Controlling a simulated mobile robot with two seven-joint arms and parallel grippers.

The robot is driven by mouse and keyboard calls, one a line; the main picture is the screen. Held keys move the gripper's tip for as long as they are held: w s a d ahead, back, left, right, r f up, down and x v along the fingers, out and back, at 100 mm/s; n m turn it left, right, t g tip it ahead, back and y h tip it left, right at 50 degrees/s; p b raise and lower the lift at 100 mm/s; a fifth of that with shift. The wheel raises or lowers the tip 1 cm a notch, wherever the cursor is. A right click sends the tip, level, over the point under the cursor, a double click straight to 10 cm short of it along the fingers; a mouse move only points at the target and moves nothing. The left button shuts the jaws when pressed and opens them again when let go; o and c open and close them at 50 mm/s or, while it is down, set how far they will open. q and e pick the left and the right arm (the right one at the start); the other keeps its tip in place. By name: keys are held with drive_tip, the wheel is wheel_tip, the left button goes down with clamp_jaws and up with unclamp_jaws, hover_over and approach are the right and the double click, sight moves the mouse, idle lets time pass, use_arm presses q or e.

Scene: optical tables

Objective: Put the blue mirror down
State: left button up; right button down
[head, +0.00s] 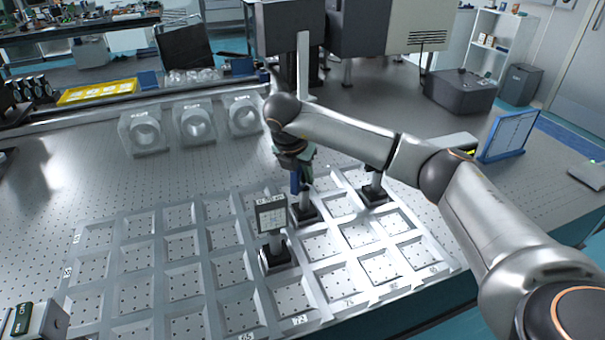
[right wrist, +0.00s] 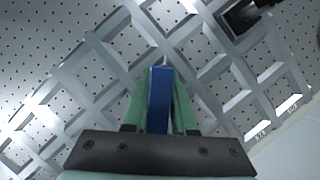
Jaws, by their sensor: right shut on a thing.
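The blue mirror (head: 295,182) is between the fingers of my right gripper (head: 304,160), over the white compartment grid (head: 154,225). In the right wrist view, the green fingers of the right gripper (right wrist: 160,78) are shut on the mirror, whose narrow blue edge (right wrist: 160,100) faces the camera. In the head view, a post on a black base (head: 304,213) shows just under the gripper; I cannot tell whether the base touches the floor of its compartment. My left gripper is not in view.
A mount with a grey-faced plate (head: 271,217) stands in the grid in front of the gripper. Another black-based post (head: 374,192) stands to the right. Several clear blocks with round openings (head: 196,125) stand behind the grid. Many compartments at left are empty.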

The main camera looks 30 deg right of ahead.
drive_tip(key=shift+f, duration=0.1)
drive_tip(key=c, duration=1.2)
unclamp_jaws()
drive_tip(key=o, duration=0.5)
drive_tip(key=shift+r, duration=0.3)
drive_tip(key=v, duration=1.1)
drive_tip(key=shift+f, duration=0.1)
drive_tip(key=shift+s+a+r, duration=0.15)
drive_tip(key=shift+r, duration=0.25)
